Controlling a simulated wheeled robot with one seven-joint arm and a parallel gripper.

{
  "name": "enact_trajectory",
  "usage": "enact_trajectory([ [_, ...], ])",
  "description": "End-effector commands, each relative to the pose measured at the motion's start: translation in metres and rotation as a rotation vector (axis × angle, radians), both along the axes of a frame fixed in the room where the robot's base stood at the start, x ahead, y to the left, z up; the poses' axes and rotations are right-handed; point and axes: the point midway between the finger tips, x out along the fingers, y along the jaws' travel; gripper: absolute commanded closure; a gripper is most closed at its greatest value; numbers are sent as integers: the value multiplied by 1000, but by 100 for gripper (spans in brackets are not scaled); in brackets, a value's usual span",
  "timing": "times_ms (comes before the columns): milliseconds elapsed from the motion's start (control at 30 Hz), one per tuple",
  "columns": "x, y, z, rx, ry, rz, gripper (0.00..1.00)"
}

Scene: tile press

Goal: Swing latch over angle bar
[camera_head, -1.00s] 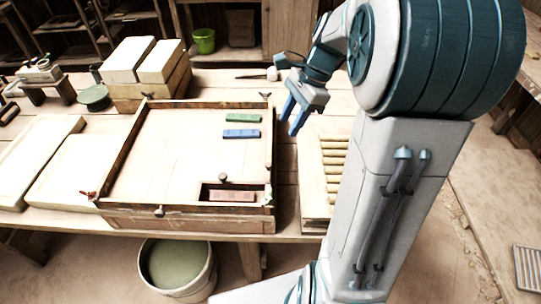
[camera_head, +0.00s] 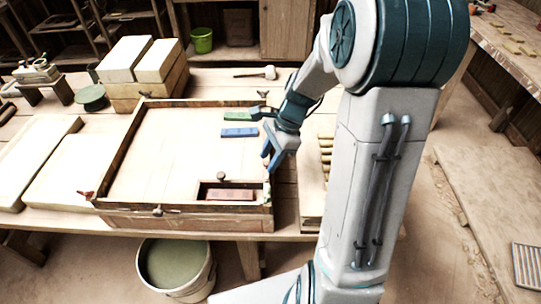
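The tile press is a shallow wooden box with brown angle bars (camera_head: 126,147) along its edges. A red latch (camera_head: 86,194) sits at its front left corner, and a small pale green piece, perhaps another latch, (camera_head: 268,198) at its front right corner. Dark latch-like pieces stand at the back left (camera_head: 145,95) and back right (camera_head: 263,94) corners. My gripper (camera_head: 268,164) has blue fingers pointing down beside the right edge of the press, above and behind the green piece. The fingers look apart and empty. Contact with the bar cannot be told.
A green block (camera_head: 236,116) and a blue block (camera_head: 239,132) lie on the press bed. A reddish block (camera_head: 229,194) sits in the front recess, with a dark knob (camera_head: 221,177) behind it. A slatted rack (camera_head: 311,190) stands close to the right. A mallet (camera_head: 268,72) lies behind.

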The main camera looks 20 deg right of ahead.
Motion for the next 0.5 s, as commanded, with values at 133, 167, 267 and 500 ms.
enact_trajectory([
  [133, 0, 0, 0, 0, 0, 0, 72],
  [167, 0, 0, 0, 0, 0, 0, 80],
  [267, 0, 0, 0, 0, 0, 0, 100],
  [500, 0, 0, 1, 0, 0, 10, 100],
])
